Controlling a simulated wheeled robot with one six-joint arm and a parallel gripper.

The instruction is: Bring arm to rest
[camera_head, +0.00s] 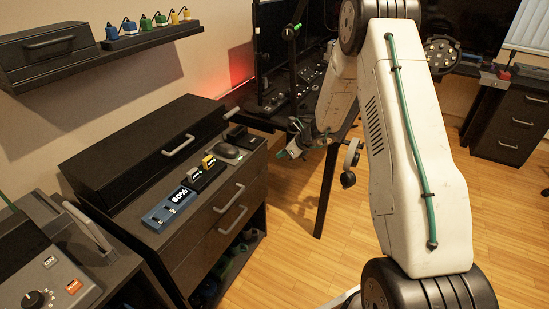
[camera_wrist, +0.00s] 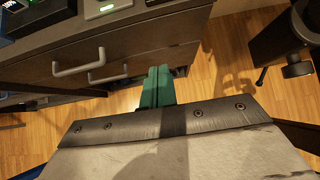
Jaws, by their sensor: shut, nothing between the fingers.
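My gripper (camera_head: 293,149) is beside the dark cabinet's right end in the head view, at about the height of its top. In the wrist view its two green fingers (camera_wrist: 157,87) are together, with nothing between them. They point toward the front of the dark cabinet (camera_wrist: 130,58), where two drawer handles show. My white arm (camera_head: 420,130) fills the right middle of the head view.
A shelf (camera_head: 90,62) hangs on the wall. A desk with a monitor stands behind my gripper. Wooden floor (camera_head: 300,225) is clear right of the cabinet.

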